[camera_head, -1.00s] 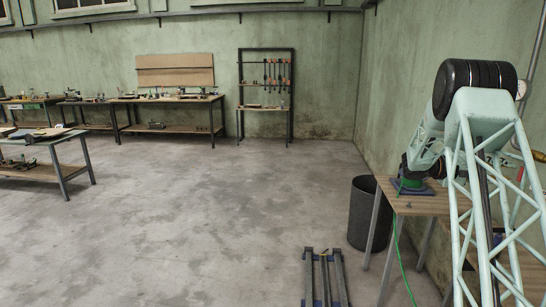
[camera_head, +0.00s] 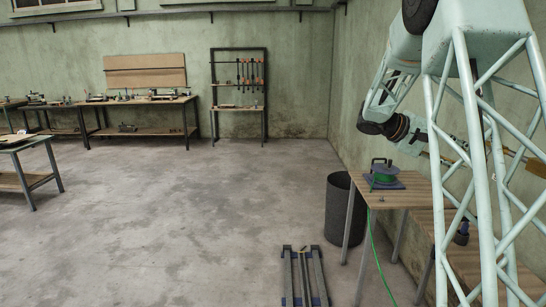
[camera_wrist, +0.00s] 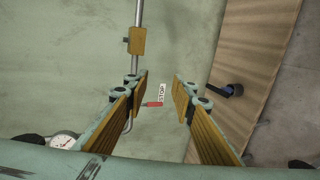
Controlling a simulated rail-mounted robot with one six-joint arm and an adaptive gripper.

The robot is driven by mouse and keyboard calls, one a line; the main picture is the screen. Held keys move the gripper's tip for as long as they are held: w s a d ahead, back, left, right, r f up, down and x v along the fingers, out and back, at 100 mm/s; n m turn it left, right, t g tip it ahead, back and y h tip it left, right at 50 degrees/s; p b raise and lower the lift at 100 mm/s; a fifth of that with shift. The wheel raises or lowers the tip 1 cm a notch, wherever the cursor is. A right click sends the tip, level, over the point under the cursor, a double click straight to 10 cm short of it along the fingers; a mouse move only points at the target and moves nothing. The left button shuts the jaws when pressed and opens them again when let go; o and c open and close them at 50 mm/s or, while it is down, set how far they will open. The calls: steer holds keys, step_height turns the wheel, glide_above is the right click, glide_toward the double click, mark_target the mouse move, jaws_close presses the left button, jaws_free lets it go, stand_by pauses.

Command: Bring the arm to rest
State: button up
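My arm, with its pale green lattice links, fills the right side of the head view. It reaches over the wooden-topped bench. My gripper (camera_wrist: 161,87) shows in the wrist view with its two yellow-padded fingers apart and nothing between them. Behind the gap is a pale green wall with a STOP label (camera_wrist: 162,92) and a red handle (camera_wrist: 152,104). In the head view the gripper is partly hidden behind my lattice links, near the right wall.
A low dark metal frame (camera_head: 304,275) lies on the floor. Workbenches (camera_head: 140,101) and a tool rack (camera_head: 238,95) line the back wall. The middle floor is clear.

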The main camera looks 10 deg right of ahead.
steer(key=s+a+n+t+y, duration=0.1)
steer(key=s+a+y, duration=0.3)
steer(key=s+a, duration=0.8)
steer(key=s+a+f+n+t+y, duration=0.1)
steer(key=s+a+t+y, duration=0.3)
steer(key=s+a, duration=0.9)
steer(key=s+a+n+t+y, duration=0.1)
steer(key=s+a+y, duration=0.4)
steer(key=s+a, duration=0.8)
steer(key=shift+a+f+t, duration=0.4)
steer(key=shift+a+t, duration=0.5)
steer(key=shift+a, duration=8.8)
